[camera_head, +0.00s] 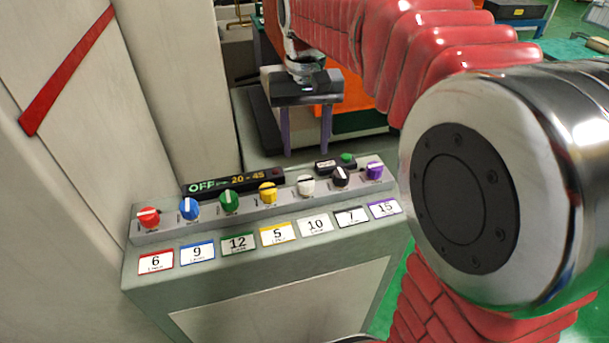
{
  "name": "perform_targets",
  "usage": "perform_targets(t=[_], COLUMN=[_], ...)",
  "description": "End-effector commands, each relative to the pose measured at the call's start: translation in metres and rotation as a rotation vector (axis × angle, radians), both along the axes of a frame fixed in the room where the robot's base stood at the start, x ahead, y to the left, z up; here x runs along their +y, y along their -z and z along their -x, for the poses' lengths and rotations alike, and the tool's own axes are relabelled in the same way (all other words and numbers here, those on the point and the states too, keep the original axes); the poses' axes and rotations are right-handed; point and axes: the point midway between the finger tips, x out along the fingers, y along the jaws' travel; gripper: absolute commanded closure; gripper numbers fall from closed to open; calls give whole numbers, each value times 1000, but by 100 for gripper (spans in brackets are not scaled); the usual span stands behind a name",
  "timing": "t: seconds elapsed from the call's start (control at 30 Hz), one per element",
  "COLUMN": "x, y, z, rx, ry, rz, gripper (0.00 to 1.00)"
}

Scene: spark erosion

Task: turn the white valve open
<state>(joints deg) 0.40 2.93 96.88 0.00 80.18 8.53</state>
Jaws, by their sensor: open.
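The white valve (306,185) is a small round knob in a row of coloured knobs on a grey sloped panel. A light pointer mark shows on it, but its exact setting is too small to tell. A label reading 10 (315,226) sits below it. My gripper (306,128) hangs above and behind the panel, with two purple fingers pointing down and spread apart. It is open and empty, and appears apart from the white valve.
Red (149,217), blue (189,208), green (229,201), yellow (268,192), black (340,177) and purple (374,170) knobs share the panel. A display (233,183) reads OFF and 20 - 45. A green button (346,158) is at the back. A beige cabinet wall (60,200) stands left.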

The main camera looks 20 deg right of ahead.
Motion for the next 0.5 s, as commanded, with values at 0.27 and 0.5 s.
perform_targets(t=[0.27,0.5], x=[0,0], y=[45,80], z=[1,1], rx=[5,3], ry=[0,0], rz=[0,0], gripper=[50,50])
